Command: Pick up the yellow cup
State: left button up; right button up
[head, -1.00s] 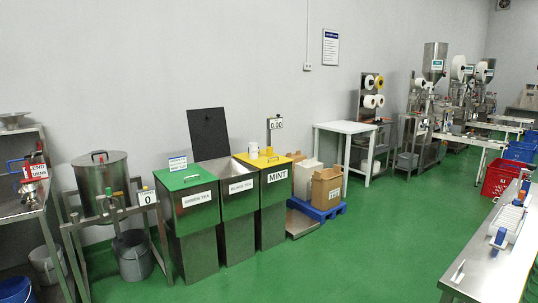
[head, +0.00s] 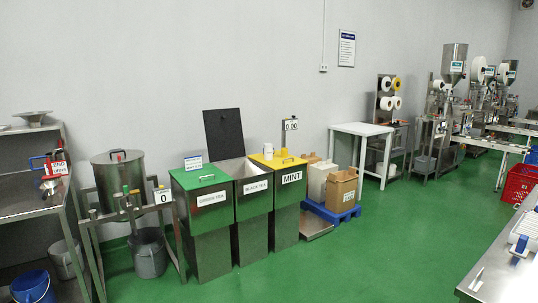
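A small yellow shape (head: 284,153), which looks like the yellow cup, is on top of the bin labelled MINT (head: 290,177), near the foot of the scale post. It blends with the bin's yellow lid (head: 270,161), so its outline is hard to tell. A white cup (head: 268,150) stands just left of it on the same lid. Neither of my grippers is in view.
Green tea (head: 208,198) and black tea (head: 252,187) bins stand left of the mint bin; the black tea lid (head: 224,134) is raised. A steel drum (head: 117,172) is further left. A blue pallet (head: 330,214) with boxes is right. Green floor (head: 350,265) in front is clear.

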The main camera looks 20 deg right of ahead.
aim_at(284, 153)
jog(key=i+j+u, duration=0.1)
jog(key=i+j, duration=0.9)
jog(key=i, duration=0.2)
jog(key=i+l+z, duration=0.1)
jog(key=i+z, duration=0.85)
jog(key=i+j+z, duration=0.25)
jog(key=z, duration=0.2)
jog(key=i+l+z, duration=0.2)
jog(key=i+z, duration=0.25)
jog(key=i, duration=0.3)
jog(key=i+z, duration=0.5)
jog(key=i, duration=0.25)
jog(key=i+u, duration=0.4)
jog(key=i+l+u, duration=0.1)
jog(key=i+u, duration=0.3)
jog(key=i, duration=0.15)
jog(key=i+l+u, duration=0.25)
jog(key=i+u, duration=0.15)
jog(key=i+l+u, duration=0.4)
